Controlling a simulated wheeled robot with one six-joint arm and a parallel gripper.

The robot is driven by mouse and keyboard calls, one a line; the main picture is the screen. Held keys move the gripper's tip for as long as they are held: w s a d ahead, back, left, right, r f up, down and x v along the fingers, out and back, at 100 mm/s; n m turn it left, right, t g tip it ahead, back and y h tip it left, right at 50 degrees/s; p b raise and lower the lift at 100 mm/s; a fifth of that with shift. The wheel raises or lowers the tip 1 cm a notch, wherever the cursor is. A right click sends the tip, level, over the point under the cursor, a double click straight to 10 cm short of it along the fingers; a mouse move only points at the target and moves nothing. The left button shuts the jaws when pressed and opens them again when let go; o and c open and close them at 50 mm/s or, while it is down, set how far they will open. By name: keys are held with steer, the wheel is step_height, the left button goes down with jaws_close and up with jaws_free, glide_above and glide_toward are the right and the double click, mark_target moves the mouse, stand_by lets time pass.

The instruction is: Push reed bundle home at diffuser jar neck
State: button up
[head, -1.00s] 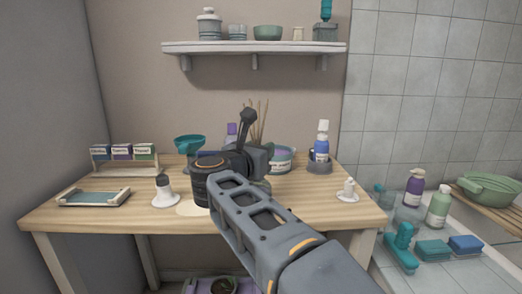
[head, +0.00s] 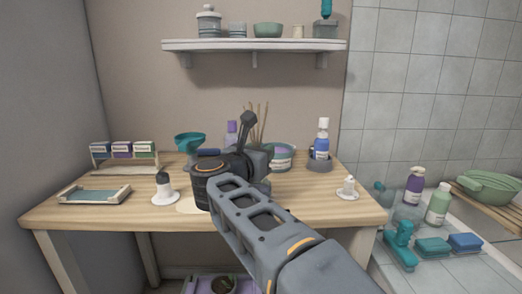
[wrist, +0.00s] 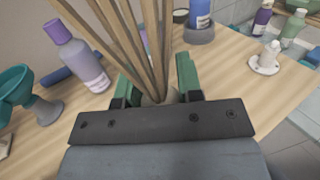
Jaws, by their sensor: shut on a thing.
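The reed bundle (wrist: 143,40) is several thin tan sticks, fanned out at the top. In the wrist view it rises between the green-padded fingers of my gripper (wrist: 158,86), which are shut on it. In the head view the reed tops (head: 260,122) show behind my arm, and my arm hides the gripper's fingers. The diffuser jar is mostly hidden. Only a small pale patch shows below the reeds between the fingers, and I cannot tell how deep the reeds sit in the neck.
A purple bottle (wrist: 78,58) and a teal funnel (wrist: 20,90) stand left of my gripper. A labelled tub (head: 281,158) and a blue bottle (head: 321,143) in a grey holder stand to the right. A white pump-like piece (head: 347,187) is near the right edge. The front right tabletop is clear.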

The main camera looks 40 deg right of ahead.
steer(key=shift+f, duration=0.6)
steer(key=o, duration=1)
steer(key=shift+a, duration=0.15)
steer(key=v, duration=0.7)
steer(key=shift+s+a, duration=0.2)
steer(key=shift+a, duration=0.1)
stand_by(1.0)
stand_by(0.4)
